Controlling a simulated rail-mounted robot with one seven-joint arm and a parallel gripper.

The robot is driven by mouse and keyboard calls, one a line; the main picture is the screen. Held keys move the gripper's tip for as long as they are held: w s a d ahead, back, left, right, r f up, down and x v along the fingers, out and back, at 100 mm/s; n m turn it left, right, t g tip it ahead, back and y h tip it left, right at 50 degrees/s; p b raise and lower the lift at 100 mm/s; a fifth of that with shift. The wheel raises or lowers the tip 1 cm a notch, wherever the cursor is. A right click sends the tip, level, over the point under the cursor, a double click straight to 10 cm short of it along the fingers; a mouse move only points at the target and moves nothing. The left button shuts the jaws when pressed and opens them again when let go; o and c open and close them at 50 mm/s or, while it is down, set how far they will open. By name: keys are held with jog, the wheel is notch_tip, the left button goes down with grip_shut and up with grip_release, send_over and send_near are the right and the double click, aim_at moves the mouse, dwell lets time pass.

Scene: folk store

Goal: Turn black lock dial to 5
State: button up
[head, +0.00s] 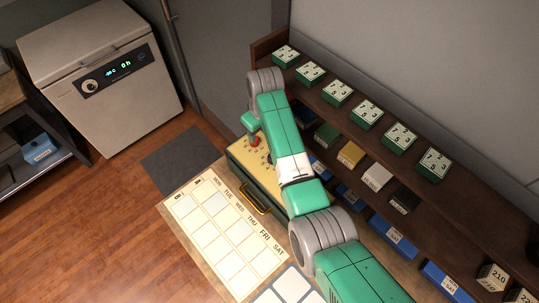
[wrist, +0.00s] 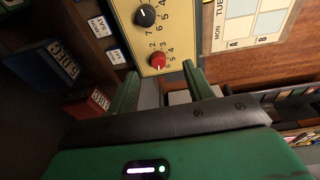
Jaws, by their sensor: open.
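The black lock dial (wrist: 146,15) is a round knob on a yellow panel (wrist: 181,30) at the top of the wrist view, with printed numbers around it. Its setting is too small to read. A red dial (wrist: 157,62) with its own numbers sits below it in that view. My gripper (wrist: 160,70) is open and empty, its two green fingers on either side of the red dial in the picture; I cannot tell whether they touch the panel. The black dial lies beyond the fingertips. In the head view the yellow-topped box (head: 240,152) is partly hidden by my arm.
A calendar sheet (head: 222,228) lies on the bench beside the box, whose yellow handle (head: 254,202) faces it. A dark shelf (head: 463,205) with green numbered blocks (head: 366,112) and several boxes runs along the wall. A machine with a lit display (head: 100,75) stands at left.

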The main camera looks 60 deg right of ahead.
jog(key=shift+g+y, duration=0.6)
jog(key=shift+y, duration=0.1)
jog(key=s+f, duration=0.3)
jog(key=s, duration=0.1)
jog(key=shift+d+f, duration=0.35)
jog(key=f, duration=0.4)
jog(key=f+b, duration=0.1)
jog(key=f, duration=0.2)
jog(key=shift+w+a+f, duration=0.1)
jog(key=shift+a+f, duration=0.1)
jog(key=shift+f, duration=0.2)
jog(key=shift+c, duration=0.2)
jog(key=c, duration=0.9)
